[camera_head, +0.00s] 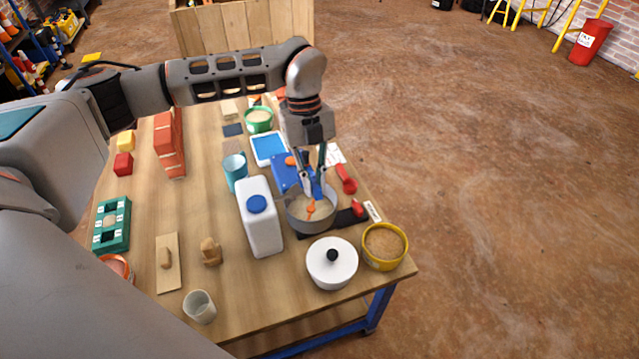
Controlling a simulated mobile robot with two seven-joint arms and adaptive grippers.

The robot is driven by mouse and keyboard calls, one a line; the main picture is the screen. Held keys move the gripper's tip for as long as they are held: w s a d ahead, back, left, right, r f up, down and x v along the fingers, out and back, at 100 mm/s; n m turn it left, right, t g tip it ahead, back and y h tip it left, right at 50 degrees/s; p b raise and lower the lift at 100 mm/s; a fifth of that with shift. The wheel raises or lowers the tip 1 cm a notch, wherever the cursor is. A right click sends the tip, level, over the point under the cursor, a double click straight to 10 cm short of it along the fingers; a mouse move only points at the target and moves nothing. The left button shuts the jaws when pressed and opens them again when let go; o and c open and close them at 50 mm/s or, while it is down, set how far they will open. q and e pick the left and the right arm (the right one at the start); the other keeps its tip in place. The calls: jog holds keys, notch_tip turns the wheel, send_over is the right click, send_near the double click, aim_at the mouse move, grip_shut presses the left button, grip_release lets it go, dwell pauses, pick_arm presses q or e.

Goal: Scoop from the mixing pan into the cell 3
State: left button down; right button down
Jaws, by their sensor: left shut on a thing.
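The mixing pan (290,213) is a grey pan with pale stuff inside, near the table's right edge. My left gripper (313,190) points down over it, shut on an orange tool, likely the scoop (310,209), whose lower part is in the pan. Whether the scoop holds any material is too small to tell. A green mould (126,222) with several cells stands at the far left of the table. Its cell labels are too small to read, so I cannot tell which is cell 3. My right gripper is not in view.
A white jug with a blue cap (262,230) stands left of the pan. A white lidded pot (332,268) and a yellow bowl of grainy material (384,246) stand in front.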

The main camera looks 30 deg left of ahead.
pick_arm(q)
jog(key=shift+w+a+f+g+h+b, duration=0.15)
jog(key=shift+f+g+h+b, duration=0.35)
jog(key=shift+f, duration=0.55)
jog(key=b, duration=0.2)
jog(key=shift+w+a+f+g+h+b, duration=0.25)
jog(key=shift+a+g+h+b, duration=0.05)
jog(key=shift+r, duration=0.25)
jog(key=shift+w+f+p, duration=0.1)
jog(key=shift+f+p, duration=0.05)
jog(key=shift+p, duration=0.15)
jog(key=shift+f, duration=2.4)
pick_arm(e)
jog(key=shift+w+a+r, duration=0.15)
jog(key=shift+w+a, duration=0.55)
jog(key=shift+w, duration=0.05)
pick_arm(q)
jog(key=shift+f, duration=0.1)
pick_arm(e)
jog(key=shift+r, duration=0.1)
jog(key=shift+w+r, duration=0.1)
